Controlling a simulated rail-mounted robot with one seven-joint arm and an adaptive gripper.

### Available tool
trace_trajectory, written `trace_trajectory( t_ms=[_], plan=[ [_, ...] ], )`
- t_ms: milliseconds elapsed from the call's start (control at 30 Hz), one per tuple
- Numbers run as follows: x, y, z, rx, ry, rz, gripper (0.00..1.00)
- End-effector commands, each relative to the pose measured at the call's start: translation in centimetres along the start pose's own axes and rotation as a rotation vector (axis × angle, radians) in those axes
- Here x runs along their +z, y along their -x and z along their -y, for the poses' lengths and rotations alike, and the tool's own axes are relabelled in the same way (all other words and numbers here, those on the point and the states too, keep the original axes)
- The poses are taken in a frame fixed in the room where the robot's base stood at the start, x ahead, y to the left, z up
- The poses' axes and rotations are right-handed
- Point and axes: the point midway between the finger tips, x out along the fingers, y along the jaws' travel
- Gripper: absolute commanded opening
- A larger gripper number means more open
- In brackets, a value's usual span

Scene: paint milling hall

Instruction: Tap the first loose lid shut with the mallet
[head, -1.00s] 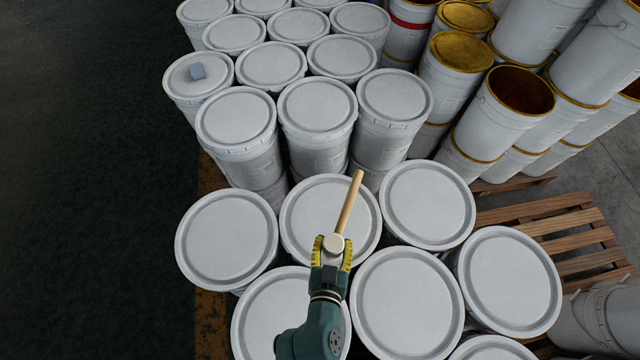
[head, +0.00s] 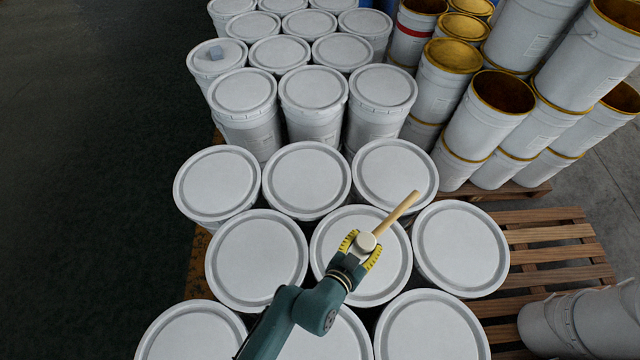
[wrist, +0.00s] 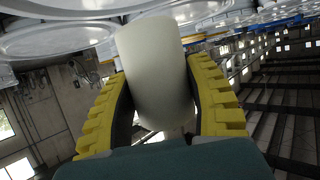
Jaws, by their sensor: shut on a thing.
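The mallet has a pale cylindrical head (head: 365,241) and a light wooden handle (head: 400,212) that points up and to the right. My gripper (head: 361,249), with yellow pads, is shut on the mallet at its head end. In the wrist view the pale head (wrist: 158,75) fills the space between the pads. The mallet shows over the white lid (head: 335,258) in the middle of the front group; I cannot tell its height above it. Many white lidded pails stand around, and I cannot tell from these frames which lid is loose.
Open yellow-rimmed pails (head: 500,95) are stacked at the right. Dark floor (head: 90,180) at left is clear.

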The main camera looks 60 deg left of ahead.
Motion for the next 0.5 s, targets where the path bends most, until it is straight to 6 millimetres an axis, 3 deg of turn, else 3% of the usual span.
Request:
trace_trajectory(
  t_ms=[33,100,200,300,400,500],
  plan=[
    [-1.4,-0.8,3.4,-0.076,0.029,-0.009,0.12],
    [-2.1,-1.7,7.8,-0.170,0.069,-0.011,0.12],
    [-2.8,-2.3,13.9,-0.295,0.120,-0.015,0.12],
    [-3.2,-2.2,18.6,-0.391,0.160,-0.021,0.12],
    [-3.3,-2.0,21.7,-0.452,0.185,-0.026,0.12],
    [-3.2,-1.9,23.0,-0.479,0.197,-0.028,0.12]
  ],
)
